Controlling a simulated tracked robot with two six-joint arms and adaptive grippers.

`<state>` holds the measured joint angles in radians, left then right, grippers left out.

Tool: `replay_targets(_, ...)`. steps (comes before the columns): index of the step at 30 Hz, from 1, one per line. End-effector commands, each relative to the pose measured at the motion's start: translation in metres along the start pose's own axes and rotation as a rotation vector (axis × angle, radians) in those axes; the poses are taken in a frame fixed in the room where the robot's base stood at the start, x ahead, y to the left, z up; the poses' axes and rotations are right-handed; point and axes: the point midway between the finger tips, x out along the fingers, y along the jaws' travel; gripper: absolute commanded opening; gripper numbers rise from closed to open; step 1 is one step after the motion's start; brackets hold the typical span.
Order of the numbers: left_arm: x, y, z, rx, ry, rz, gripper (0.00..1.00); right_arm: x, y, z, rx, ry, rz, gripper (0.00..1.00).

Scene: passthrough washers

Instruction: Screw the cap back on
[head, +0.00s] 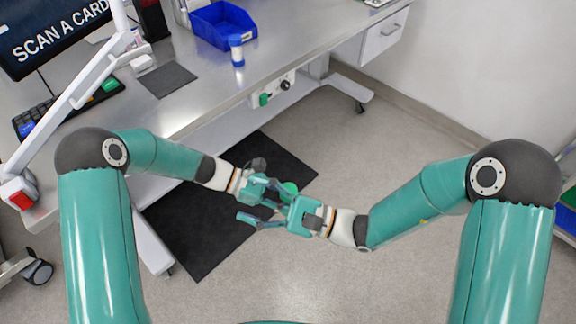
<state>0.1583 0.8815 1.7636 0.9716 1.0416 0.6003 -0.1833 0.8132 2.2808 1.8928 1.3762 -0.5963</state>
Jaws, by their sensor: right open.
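My two grippers meet in the air in front of the bench, above the dark floor mat. My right gripper (262,206) is open, its fingers pointing left and overlapping my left gripper in the picture. My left gripper (277,190) points right; its fingertips are partly hidden, so its opening is unclear.
The steel bench (290,38) holds a blue bin (222,24), a grey pad (168,79), a keyboard (62,106) and a screen reading "SCAN A CARD" (55,32). The black mat (190,235) lies on the floor. Floor space at the right is free.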

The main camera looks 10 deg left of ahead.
Motion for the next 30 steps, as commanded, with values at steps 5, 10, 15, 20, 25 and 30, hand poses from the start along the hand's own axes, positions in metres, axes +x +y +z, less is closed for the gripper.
replay_targets(5,0.0,0.0,0.0,0.0,0.0,0.0,0.0,0.005,0.03,0.027,-0.284,-0.2,0.264,0.64)
replay_targets(10,0.0,0.0,0.0,0.0,0.0,0.0,0.0,-0.009,0.06,0.034,-0.563,-0.384,0.53,0.64)
replay_targets(15,0.0,0.0,0.0,0.0,0.0,0.0,0.0,-0.034,0.078,0.022,-0.844,-0.557,0.808,0.64)
replay_targets(20,0.0,0.0,0.0,0.0,0.0,0.0,0.0,-0.062,0.075,-0.005,-1.104,-0.704,1.088,0.64)
replay_targets(25,0.0,0.0,0.0,0.0,0.0,0.0,0.0,-0.088,0.043,-0.041,-1.368,-0.835,1.413,0.64)
replay_targets(30,0.0,0.0,0.0,0.0,0.0,0.0,0.0,-0.097,-0.02,-0.068,-1.608,-0.909,1.763,0.64)
